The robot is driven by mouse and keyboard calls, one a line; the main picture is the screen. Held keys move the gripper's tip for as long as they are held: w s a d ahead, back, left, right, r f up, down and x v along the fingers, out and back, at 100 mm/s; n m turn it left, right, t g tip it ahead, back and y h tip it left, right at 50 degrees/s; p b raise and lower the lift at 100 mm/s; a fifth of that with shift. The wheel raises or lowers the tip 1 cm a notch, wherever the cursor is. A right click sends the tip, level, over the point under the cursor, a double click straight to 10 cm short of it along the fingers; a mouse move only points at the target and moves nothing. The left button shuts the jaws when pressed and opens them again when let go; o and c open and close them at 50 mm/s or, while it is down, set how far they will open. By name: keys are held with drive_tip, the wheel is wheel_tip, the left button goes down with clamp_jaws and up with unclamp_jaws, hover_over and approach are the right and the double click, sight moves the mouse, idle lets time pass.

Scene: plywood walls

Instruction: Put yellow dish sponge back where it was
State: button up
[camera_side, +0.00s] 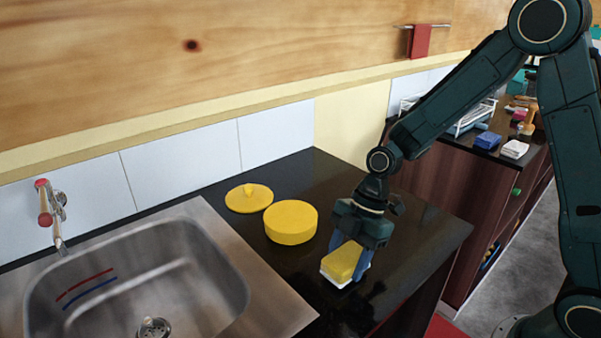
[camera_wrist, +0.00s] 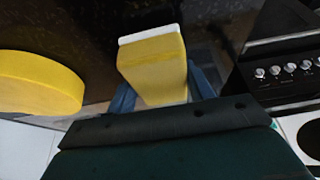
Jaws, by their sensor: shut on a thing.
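The yellow dish sponge (camera_side: 343,262) has a white layer on its underside. It is low over the black countertop (camera_side: 420,240), to the right of the sink; I cannot tell whether it touches the surface. My gripper (camera_side: 350,262) points down and is shut on the sponge, with a blue finger on either side. In the wrist view the sponge (camera_wrist: 152,65) sits between the blue fingers (camera_wrist: 160,95), its white edge at the far end. The fingers partly hide its sides.
A yellow round pot (camera_side: 291,223) stands close behind and left of the sponge, with a yellow lid (camera_side: 249,198) beyond it. The steel sink (camera_side: 140,285) is at left. Knobs of a stove (camera_wrist: 290,68) show at right in the wrist view. The counter's right part is clear.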

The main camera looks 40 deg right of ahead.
drive_tip(key=shift+f, duration=0.6)
drive_tip(key=shift+f, duration=0.15)
drive_tip(key=o, duration=0.9)
drive_tip(key=shift+o, duration=0.2)
drive_tip(key=v, duration=1.2)
